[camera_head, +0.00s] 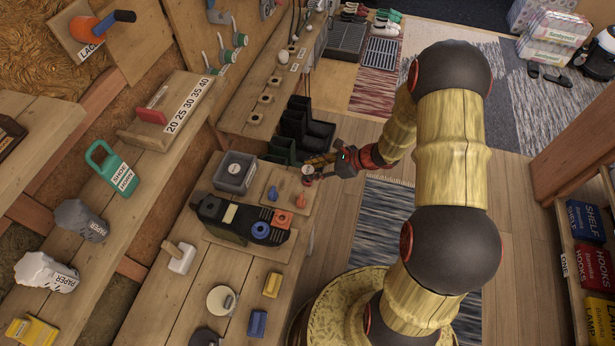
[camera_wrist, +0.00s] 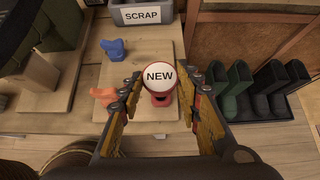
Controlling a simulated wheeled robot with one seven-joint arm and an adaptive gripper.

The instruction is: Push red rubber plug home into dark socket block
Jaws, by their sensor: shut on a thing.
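The red rubber plug (camera_wrist: 161,97) has a white round top marked NEW and sits between my gripper's fingers (camera_wrist: 160,108) in the wrist view. In the head view its white top (camera_head: 307,170) shows at my gripper (camera_head: 312,176), over the far right part of a light wooden board. My gripper is shut on the plug; I cannot tell whether the plug touches the board. The dark socket block (camera_head: 211,209) lies nearer on the bench, left of and below my gripper in the head view. It carries a blue ring (camera_head: 260,230) and an orange-red piece (camera_head: 281,220).
A small blue plug (camera_wrist: 113,49) and an orange plug (camera_wrist: 104,97) stand on the board (camera_wrist: 146,50). A grey SCRAP bin (camera_head: 235,173) stands behind. Dark boots (camera_head: 306,128) are beyond. A white-headed mallet (camera_head: 180,257) and several small items lie on the near bench.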

